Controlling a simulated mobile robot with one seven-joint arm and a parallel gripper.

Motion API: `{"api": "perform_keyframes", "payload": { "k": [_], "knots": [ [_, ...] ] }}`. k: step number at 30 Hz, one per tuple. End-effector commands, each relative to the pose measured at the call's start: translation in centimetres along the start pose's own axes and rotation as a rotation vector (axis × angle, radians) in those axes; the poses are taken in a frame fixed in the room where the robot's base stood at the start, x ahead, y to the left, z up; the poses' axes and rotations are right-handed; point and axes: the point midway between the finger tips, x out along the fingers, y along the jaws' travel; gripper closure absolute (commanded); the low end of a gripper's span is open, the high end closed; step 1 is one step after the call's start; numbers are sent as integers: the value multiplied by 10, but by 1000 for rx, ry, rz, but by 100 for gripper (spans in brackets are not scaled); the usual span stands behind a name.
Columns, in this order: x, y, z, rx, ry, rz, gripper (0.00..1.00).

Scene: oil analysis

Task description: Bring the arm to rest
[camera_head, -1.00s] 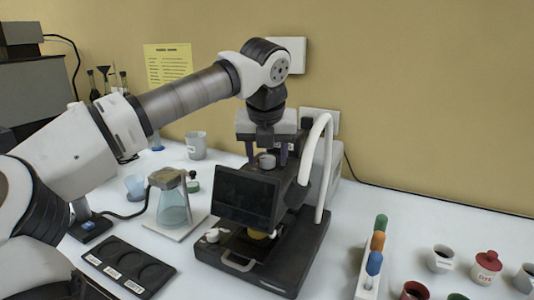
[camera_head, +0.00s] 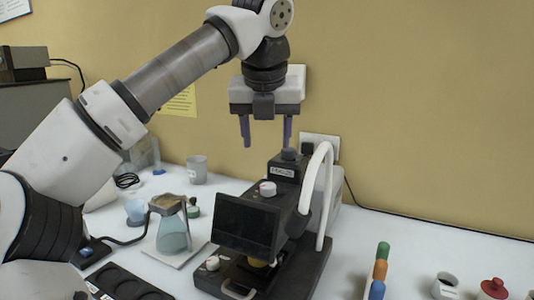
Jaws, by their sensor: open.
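My gripper (camera_head: 267,132) points down with its two fingers apart and nothing between them. It hangs in the air above the back part of the dark analysis instrument (camera_head: 247,223), clear of it. A round light knob (camera_head: 267,188) sits on top of the instrument, below the fingers. My arm reaches across from the left side of the picture to the gripper.
A flask with blue liquid (camera_head: 173,235) stands on a plate left of the instrument. A black tray with round recesses (camera_head: 125,285) lies at the front left. Coloured-handled tools (camera_head: 380,268), a cup (camera_head: 445,285) and a red-lidded jar (camera_head: 494,288) are at the right. A white tube (camera_head: 325,180) arches beside the instrument.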

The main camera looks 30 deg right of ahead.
Motion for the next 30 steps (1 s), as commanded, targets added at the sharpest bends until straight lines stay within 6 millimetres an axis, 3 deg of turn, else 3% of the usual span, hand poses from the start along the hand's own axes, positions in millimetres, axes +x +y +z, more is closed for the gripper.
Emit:
{"api": "perform_keyframes", "payload": {
  "k": [6, 23, 26, 30],
  "knots": [
    [-14, 0, 0, 0, 1, -1, 46],
    [-12, -2, -1, 10, -1, -23, 46],
    [-10, -12, -5, 58, -11, -131, 46],
    [-20, -39, -22, 179, -76, -455, 46]
  ]
}}
